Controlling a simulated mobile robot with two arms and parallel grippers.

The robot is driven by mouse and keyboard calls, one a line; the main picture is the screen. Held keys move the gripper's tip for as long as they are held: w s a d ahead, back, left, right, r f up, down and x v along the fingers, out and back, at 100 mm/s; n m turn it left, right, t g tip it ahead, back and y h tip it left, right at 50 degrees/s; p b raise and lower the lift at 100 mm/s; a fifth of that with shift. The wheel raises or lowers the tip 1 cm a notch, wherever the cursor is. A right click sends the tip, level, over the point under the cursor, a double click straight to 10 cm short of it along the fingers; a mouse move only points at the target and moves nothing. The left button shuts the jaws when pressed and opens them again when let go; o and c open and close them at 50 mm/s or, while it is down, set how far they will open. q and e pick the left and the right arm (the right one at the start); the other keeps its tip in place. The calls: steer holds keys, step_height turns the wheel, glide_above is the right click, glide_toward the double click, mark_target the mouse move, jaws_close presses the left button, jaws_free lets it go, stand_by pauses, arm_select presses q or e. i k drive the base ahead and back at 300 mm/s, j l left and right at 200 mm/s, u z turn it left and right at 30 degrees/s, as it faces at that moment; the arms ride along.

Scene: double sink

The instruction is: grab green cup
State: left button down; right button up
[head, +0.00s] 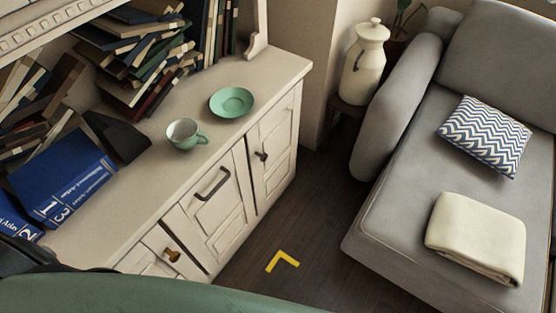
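The green cup (188,136) stands upright on the pale cabinet top, near its front edge. It is small, with a pale inside that shows from above and a handle on its right side. A green saucer (231,102) lies apart from it, behind and to the right. Nothing is touching the cup. Neither of my grippers shows in the head view. A dark shape at the lower left edge may be part of my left arm, but no fingers are visible there.
The cream cabinet (200,215) has drawers and doors with handles. Blue atlas books (62,178) and a dark wedge (117,137) stand left of the cup. Piled books (140,60) lie behind. A grey sofa (395,190) is at right, with open dark floor (315,225) between.

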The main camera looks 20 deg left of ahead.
mark_target(183, 133)
steer(key=u, duration=1.2)
